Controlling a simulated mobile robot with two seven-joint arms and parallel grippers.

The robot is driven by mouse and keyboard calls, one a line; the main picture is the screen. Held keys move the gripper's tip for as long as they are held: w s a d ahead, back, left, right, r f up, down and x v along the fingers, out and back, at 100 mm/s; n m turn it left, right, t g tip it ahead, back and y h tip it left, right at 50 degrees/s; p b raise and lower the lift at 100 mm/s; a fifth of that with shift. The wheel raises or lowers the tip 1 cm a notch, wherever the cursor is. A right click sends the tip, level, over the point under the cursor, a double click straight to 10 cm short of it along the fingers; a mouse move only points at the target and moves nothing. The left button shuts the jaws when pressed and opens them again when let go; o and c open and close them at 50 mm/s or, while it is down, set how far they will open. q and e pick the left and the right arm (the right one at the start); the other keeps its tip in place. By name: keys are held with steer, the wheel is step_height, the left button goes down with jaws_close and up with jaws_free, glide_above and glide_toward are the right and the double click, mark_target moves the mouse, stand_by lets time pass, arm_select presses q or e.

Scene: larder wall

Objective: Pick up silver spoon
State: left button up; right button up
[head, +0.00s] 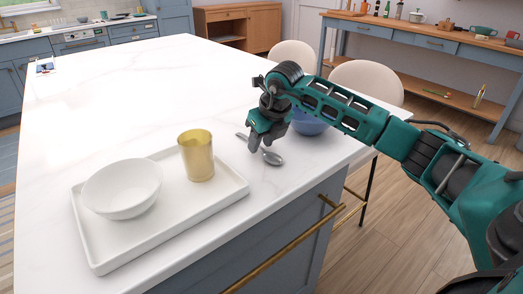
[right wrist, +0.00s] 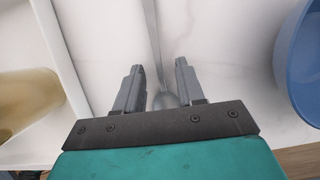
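The silver spoon (head: 272,157) lies on the white countertop, its bowl toward the front and its handle pointing back left. My right gripper (head: 264,143) is directly over it, pointing down, and hides the middle of the spoon in the head view. In the right wrist view, the fingers of my right gripper (right wrist: 159,66) are open, one on each side of the spoon (right wrist: 165,99). A gap shows between each finger and the spoon. Exact height above the counter is hard to tell. My left gripper is not in view.
A white tray (head: 226,201) with a white bowl (head: 122,190) and a gold cup (head: 197,156) stands left of the spoon. A blue bowl (head: 309,124) is close on the right, partly behind my arm. The counter (head: 130,90) is mostly clear farther back.

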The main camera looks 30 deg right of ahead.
steer(key=shift+f, duration=0.25)
jaws_close()
stand_by(0.3)
